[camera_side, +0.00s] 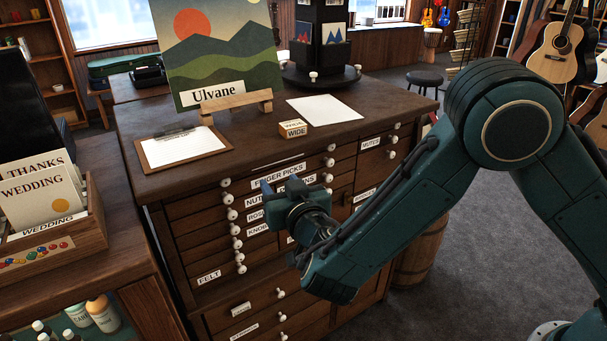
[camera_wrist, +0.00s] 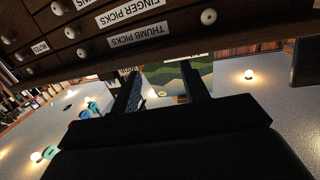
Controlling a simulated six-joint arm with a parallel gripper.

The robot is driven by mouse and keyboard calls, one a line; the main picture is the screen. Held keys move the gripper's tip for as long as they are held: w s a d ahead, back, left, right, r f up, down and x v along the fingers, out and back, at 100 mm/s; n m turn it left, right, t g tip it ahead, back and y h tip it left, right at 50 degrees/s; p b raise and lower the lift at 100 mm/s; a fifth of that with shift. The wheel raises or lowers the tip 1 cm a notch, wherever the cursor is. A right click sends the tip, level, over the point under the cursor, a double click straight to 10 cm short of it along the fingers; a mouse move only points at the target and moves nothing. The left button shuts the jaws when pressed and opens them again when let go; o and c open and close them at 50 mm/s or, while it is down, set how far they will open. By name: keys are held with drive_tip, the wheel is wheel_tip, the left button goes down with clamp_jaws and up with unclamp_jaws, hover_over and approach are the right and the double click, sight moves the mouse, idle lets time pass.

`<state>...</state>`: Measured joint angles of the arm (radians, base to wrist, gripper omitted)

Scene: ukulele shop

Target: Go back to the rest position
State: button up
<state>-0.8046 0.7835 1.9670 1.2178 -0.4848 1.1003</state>
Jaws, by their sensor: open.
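My gripper (camera_side: 281,187) is in front of the upper drawers of a dark wooden cabinet (camera_side: 150,190), near the FINGER PICKS label (camera_side: 278,174). Its jaws are apart, with nothing visible between them. In the wrist view the two fingers of my gripper (camera_wrist: 166,88) stand apart. The cabinet front (camera_wrist: 90,57) shows upside down there, with FINGER PICKS and THUMB PICKS labels (camera_wrist: 137,35) and white knobs. My arm reaches in from the right. The gripper hides part of the drawer fronts, and I cannot tell whether it touches them.
On the cabinet top are a clipboard (camera_side: 180,148), a small WIDE block (camera_side: 293,129), a white sheet (camera_side: 324,109) and an Ulvane picture (camera_side: 219,50) on a stand. A card box (camera_side: 90,232) stands at left. A barrel (camera_side: 419,250) is beside the cabinet. Carpet (camera_side: 480,245) is open at right.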

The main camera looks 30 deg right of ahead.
drive_tip(key=s+d+r+m+g+h, duration=0.15)
drive_tip(key=s+d+r+g, duration=0.3)
drive_tip(key=d, duration=0.55)
drive_tip(key=s+d+r+m+g, duration=0.25)
drive_tip(key=s+d+r, duration=0.2)
drive_tip(key=d, duration=0.55)
drive_tip(key=s+d+r+n+g+y, duration=0.1)
drive_tip(key=s+n+g+y, duration=0.1)
drive_tip(key=s, duration=1)
drive_tip(key=s+d+n+g+y, duration=0.1)
drive_tip(key=s+n, duration=0.3)
drive_tip(key=s, duration=0.9)
drive_tip(key=shift+s+r+n+g+y, duration=0.2)
drive_tip(key=shift+r+n+g+y, duration=0.25)
drive_tip(key=shift+y, duration=0.3)
drive_tip(key=shift+f, duration=0.1)
